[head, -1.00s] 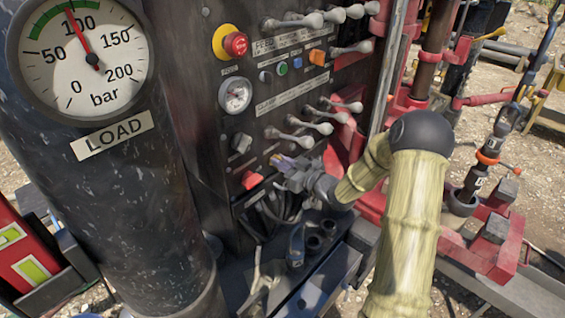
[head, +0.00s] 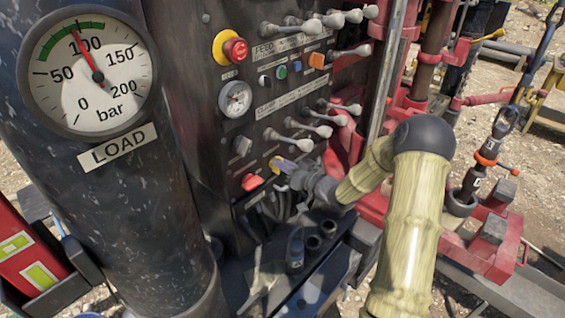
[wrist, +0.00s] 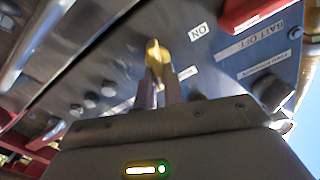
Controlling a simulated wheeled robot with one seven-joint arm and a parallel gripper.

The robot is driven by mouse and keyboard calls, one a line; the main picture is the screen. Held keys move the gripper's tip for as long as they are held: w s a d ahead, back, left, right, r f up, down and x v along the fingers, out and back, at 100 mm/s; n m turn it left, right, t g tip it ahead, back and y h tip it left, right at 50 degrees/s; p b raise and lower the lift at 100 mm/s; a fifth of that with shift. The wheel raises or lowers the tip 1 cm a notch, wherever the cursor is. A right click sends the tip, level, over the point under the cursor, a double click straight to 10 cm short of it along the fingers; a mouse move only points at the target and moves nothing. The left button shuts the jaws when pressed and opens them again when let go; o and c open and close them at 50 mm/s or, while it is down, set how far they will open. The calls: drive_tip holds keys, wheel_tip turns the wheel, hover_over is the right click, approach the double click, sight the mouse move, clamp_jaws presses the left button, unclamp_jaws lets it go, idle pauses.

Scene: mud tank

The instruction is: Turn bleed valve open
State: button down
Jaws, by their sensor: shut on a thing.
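The bleed valve's small yellow handle (head: 275,165) shows at the lower right of the dark control panel. My gripper (head: 284,167) is at it, coming from the right. In the wrist view, my gripper (wrist: 158,80) has its two fingers close together on the yellow handle (wrist: 154,52). The handle's tip sticks out past the fingertips, and its base is partly hidden by them. The LOAD gauge (head: 88,75) on the dark cylinder at left has its needle a little below 100 bar.
A red knob (head: 251,182) sits just left of the handle, and a dark knob (head: 241,145) above it. Grey levers (head: 301,141) stick out close above my gripper. Hoses hang below. A red emergency button (head: 235,50) is higher up.

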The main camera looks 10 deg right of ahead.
drive_tip(key=m+p, duration=0.1)
drive_tip(key=m, duration=0.3)
drive_tip(key=m+p, duration=0.1)
drive_tip(key=m, duration=0.1)
drive_tip(key=shift+w+d+m+p, duration=0.25)
drive_tip(key=shift+m+p, duration=0.05)
drive_tip(key=shift+p, duration=0.05)
drive_tip(key=m, duration=0.2)
drive_tip(key=m+p, duration=0.1)
drive_tip(key=m, duration=0.1)
drive_tip(key=m+p, duration=0.1)
drive_tip(key=shift+w+d+f+m, duration=0.1)
drive_tip(key=shift+d+f+m, duration=0.05)
drive_tip(key=shift+f+m, duration=0.25)
drive_tip(key=c, duration=1.5)
unclamp_jaws()
drive_tip(key=shift+f, duration=0.1)
drive_tip(key=b+v, duration=0.4)
drive_tip(key=v, duration=1.3)
drive_tip(key=shift+b, duration=0.4)
